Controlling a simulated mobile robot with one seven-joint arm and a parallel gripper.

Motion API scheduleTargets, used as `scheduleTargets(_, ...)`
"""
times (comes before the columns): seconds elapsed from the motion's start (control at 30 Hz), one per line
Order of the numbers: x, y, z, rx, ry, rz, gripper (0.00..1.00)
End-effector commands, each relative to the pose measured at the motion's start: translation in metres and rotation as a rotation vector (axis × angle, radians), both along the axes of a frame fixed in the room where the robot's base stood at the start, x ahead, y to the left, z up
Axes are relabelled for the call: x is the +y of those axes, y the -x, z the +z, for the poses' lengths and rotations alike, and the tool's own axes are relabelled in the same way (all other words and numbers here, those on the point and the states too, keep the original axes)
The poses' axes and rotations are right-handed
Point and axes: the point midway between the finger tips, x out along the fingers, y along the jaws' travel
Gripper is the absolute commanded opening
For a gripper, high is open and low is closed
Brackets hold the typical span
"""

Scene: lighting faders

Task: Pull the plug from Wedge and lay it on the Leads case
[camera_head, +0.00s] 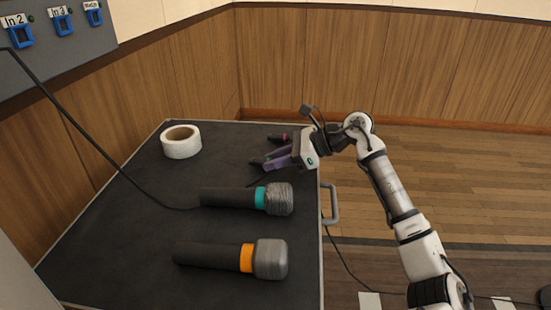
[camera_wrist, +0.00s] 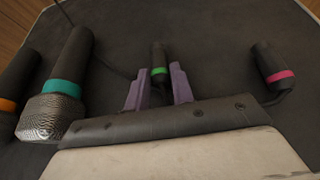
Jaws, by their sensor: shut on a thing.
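My gripper (camera_head: 268,160) has purple fingers and is low over the far right part of the black case top (camera_head: 225,150), which seems to be the Leads case. In the wrist view, its fingers (camera_wrist: 159,90) are shut on a black plug with a green band (camera_wrist: 159,62). A thin black cable runs from this plug. I cannot tell whether the plug touches the case top. A second black plug with a magenta band (camera_wrist: 272,65) lies to the right of the fingers, apart from them; it also shows in the head view (camera_head: 277,137).
A microphone with a teal band (camera_head: 225,196) and one with an orange band (camera_head: 210,254) lie on the case. A white tape roll (camera_head: 181,148) stands at the back left. A panel with blue-framed sockets (camera_head: 62,25) is at upper left; one label is unreadable. A black cable hangs across the left.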

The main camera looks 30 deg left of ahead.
Motion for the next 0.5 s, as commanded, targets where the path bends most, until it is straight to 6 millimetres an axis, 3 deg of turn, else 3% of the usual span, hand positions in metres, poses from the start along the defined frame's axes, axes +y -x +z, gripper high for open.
scheduleTargets(0.1,-0.0001,0.0,0.0005,0.0,0.0,0.0,0.0)
scheduleTargets(0.13,-0.0001,0.0,0.0005,0.0,0.0,0.0,0.25)
scheduleTargets(0.3,-0.0001,0.0,0.0005,0.0,0.0,0.0,0.47)
scheduleTargets(0.5,0.0,0.0,0.0004,0.0,0.0,0.0,0.49)
